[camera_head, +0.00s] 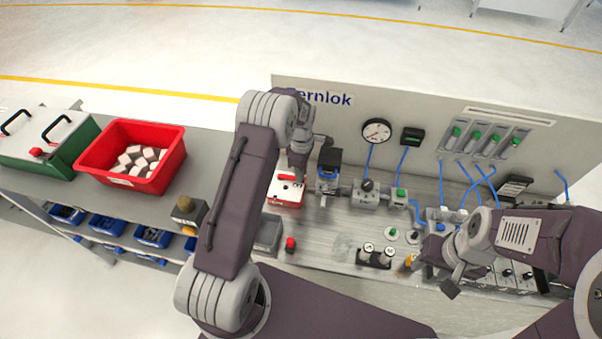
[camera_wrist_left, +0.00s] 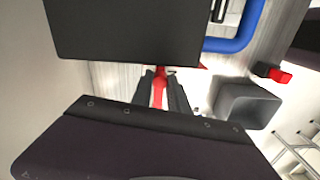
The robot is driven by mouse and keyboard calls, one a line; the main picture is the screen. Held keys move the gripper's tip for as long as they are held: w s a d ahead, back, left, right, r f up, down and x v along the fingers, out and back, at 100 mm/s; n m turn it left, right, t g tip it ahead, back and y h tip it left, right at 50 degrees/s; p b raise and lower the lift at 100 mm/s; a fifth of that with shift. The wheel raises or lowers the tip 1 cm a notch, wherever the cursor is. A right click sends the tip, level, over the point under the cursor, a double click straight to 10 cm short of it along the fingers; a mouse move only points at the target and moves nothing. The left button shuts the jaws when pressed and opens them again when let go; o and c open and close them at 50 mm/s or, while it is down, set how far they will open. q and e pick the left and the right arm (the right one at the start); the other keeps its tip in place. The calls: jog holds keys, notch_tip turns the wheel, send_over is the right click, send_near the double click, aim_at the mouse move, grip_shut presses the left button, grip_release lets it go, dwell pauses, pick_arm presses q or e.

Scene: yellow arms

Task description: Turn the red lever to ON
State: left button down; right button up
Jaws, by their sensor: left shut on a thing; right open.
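The red lever (camera_head: 286,177) is on top of a small white and red box (camera_head: 284,196) on the bench, at the centre of the head view. My left gripper (camera_head: 298,174) reaches down to it from above. In the left wrist view, the two dark fingers (camera_wrist_left: 161,95) are shut on the red lever (camera_wrist_left: 158,90), which runs between them. My wrist hides part of the lever and the box, and I cannot read the ON mark. My right gripper (camera_head: 449,280) is open and empty over the right part of the bench.
A black and blue device (camera_head: 329,172) stands close right of the box. A grey box (camera_head: 268,234) and a red button (camera_head: 290,243) are in front. An upright panel (camera_head: 341,112) with a gauge (camera_head: 376,131) closes the back. A red bin (camera_head: 170,172) stands left.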

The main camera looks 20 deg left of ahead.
pick_arm(q)
jog(key=shift+w+r, duration=0.1)
jog(key=shift+w, duration=0.05)
jog(key=c, duration=1.3)
grip_release()
notch_tip(320, 180, up, 9)
jog(key=shift+b, duration=0.85)
